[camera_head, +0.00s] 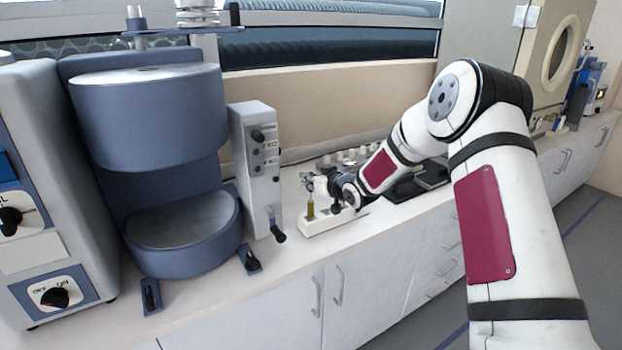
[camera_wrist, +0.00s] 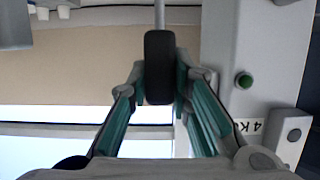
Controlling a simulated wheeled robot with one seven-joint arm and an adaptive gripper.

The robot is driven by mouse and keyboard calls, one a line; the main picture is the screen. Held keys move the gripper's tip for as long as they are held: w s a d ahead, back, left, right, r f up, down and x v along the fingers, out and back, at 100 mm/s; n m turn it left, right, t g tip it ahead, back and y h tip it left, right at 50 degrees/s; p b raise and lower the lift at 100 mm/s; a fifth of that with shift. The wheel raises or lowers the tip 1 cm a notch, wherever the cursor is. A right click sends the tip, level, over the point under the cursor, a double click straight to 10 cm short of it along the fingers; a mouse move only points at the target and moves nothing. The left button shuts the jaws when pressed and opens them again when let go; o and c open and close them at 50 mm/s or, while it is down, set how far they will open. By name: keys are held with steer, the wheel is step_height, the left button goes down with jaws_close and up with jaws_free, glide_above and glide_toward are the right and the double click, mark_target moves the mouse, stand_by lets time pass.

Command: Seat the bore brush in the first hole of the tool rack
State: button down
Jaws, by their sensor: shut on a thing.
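My gripper (camera_wrist: 160,84) is shut on the dark handle of the bore brush (camera_wrist: 158,62); a thin metal rod runs out from the handle to the picture's top edge. In the head view my gripper (camera_head: 316,184) is small, over the left end of the white tool rack (camera_head: 344,219). A brass-coloured upright piece (camera_head: 310,209) shows just below the gripper at that end, seemingly the lower part of the brush. I cannot tell whether it is in a hole or above it. The rack's holes are too small to make out and partly hidden by my wrist.
A grey control box (camera_head: 256,165) with knobs and a lever stands close left of the rack; it also shows in the wrist view (camera_wrist: 243,45). A large blue machine (camera_head: 150,115) stands further left. Several small pale items (camera_head: 345,157) and a dark tray (camera_head: 405,190) lie behind and right.

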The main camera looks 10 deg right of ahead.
mark_target(312, 192)
steer(key=shift+f+b, duration=0.8)
steer(key=shift+f, duration=1.5)
steer(key=c, duration=1.4)
jaws_free()
steer(key=shift+o, duration=0.2)
steer(key=v, duration=1.2)
steer(key=o, duration=1.2)
steer(key=shift+c, duration=0.2)
step_height(312, 192, up, 9)
steer(key=p, duration=0.5)
